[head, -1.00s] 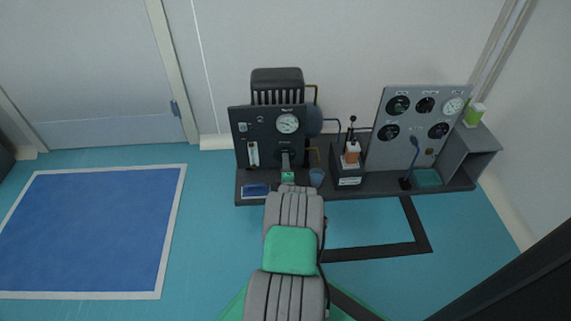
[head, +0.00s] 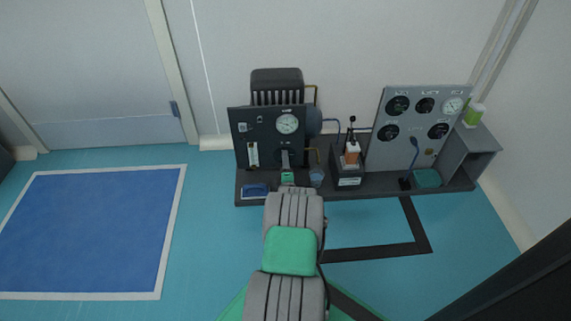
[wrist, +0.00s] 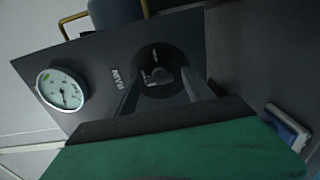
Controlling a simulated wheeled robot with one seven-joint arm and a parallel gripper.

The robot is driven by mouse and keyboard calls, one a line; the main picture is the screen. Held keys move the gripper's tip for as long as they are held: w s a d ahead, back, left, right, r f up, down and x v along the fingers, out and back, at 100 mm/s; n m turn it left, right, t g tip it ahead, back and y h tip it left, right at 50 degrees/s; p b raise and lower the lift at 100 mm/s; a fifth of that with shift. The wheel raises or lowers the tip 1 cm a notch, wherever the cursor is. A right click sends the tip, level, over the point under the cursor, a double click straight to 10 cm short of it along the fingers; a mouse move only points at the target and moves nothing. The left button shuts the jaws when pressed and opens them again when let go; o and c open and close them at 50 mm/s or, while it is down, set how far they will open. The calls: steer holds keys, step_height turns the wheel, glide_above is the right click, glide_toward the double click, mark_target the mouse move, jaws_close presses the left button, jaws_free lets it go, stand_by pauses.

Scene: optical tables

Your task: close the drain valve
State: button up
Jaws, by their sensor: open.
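The drain valve (wrist: 156,76) shows in the wrist view as a small grey handle on a dark round plate, beside a label that seems to read "MAIN" or "DRAIN". It sits on the dark panel (head: 240,122), below the gauge. My gripper (wrist: 158,92) is open, with one finger on each side of the handle. I cannot tell whether the fingers touch it. In the head view my gripper (head: 286,160) reaches the lower part of the panel, and my arm hides most of the valve.
A white gauge (head: 288,124) is on the same panel. A blue tray (head: 255,190) and a blue cup (head: 317,178) stand on the dark bench. A box with a lever (head: 348,178) and a grey gauge panel (head: 405,150) are to the right.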

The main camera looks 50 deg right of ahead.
steer(key=p+v, duration=0.3)
steer(key=v, duration=0.5)
steer(key=shift+p, duration=0.35)
